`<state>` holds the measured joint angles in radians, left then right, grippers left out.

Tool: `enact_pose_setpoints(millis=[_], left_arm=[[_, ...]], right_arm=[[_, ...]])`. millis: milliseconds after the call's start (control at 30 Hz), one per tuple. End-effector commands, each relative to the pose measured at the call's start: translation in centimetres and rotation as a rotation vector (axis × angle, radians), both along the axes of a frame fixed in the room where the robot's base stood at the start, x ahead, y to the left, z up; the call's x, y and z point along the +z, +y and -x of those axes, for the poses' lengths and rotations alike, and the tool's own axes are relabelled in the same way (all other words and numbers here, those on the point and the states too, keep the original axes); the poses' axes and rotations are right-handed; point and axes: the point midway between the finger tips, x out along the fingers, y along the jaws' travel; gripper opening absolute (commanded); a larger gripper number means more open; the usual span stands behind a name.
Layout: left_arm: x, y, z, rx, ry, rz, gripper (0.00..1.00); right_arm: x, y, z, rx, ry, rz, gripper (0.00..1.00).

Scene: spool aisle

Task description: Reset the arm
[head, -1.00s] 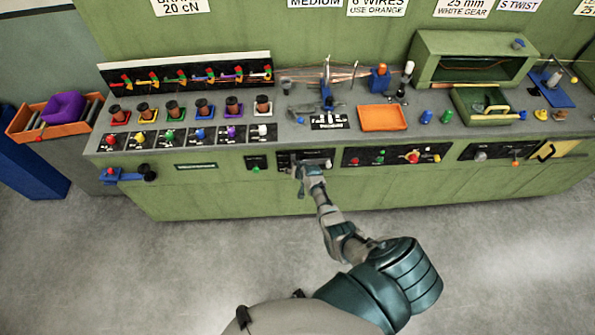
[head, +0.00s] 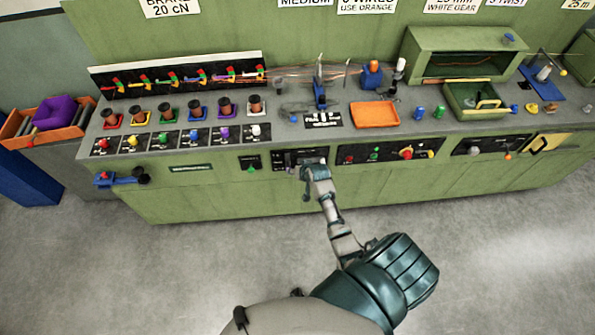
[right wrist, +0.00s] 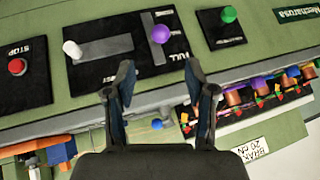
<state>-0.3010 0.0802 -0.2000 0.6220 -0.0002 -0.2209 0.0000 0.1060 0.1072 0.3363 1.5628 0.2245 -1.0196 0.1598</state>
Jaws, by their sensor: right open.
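My right gripper (head: 313,174) is at the front face of the green bench, by a small black panel (head: 283,158). In the right wrist view my right gripper (right wrist: 161,80) is open, with nothing between its two dark fingers. The purple knob lies beyond the gap between the fingertips; no contact shows. Its printed words are only partly readable. My left gripper is not in view.
A green button (right wrist: 228,14) and a red stop button (right wrist: 17,67) flank the panel. Above, the bench top (head: 345,140) holds several spools, coloured knobs, an orange tray (head: 374,114) and a green box (head: 463,55). The grey floor (head: 200,260) in front is clear.

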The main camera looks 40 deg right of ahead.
Motion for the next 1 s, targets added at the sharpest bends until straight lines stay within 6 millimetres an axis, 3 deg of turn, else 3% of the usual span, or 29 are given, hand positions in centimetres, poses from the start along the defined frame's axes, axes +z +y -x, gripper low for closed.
enact_pose_setpoints(millis=[367, 467, 567, 667, 800, 867, 1000], left_arm=[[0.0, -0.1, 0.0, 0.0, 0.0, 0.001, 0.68], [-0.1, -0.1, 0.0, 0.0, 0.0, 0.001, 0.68], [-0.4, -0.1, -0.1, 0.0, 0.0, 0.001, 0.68], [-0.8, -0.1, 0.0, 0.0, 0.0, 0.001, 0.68], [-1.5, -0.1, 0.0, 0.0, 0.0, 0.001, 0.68], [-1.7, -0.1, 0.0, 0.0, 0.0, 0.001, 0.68], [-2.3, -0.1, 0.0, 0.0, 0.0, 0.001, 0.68]], right_arm=[[0.0, 0.0, 0.0, 0.0, 0.0, 0.0, 0.55], [-1.0, 0.3, 0.3, 0.007, 0.012, 0.003, 0.55], [-4.4, 1.3, 1.6, 0.032, 0.055, 0.016, 0.55], [-10.4, 3.2, 4.3, 0.083, 0.127, 0.042, 0.55], [-19.8, 6.6, 10.8, 0.187, 0.245, 0.091, 0.55], [-23.4, 7.9, 14.1, 0.235, 0.292, 0.11, 0.55], [-30.7, 10.9, 23.0, 0.359, 0.397, 0.151, 0.55]])
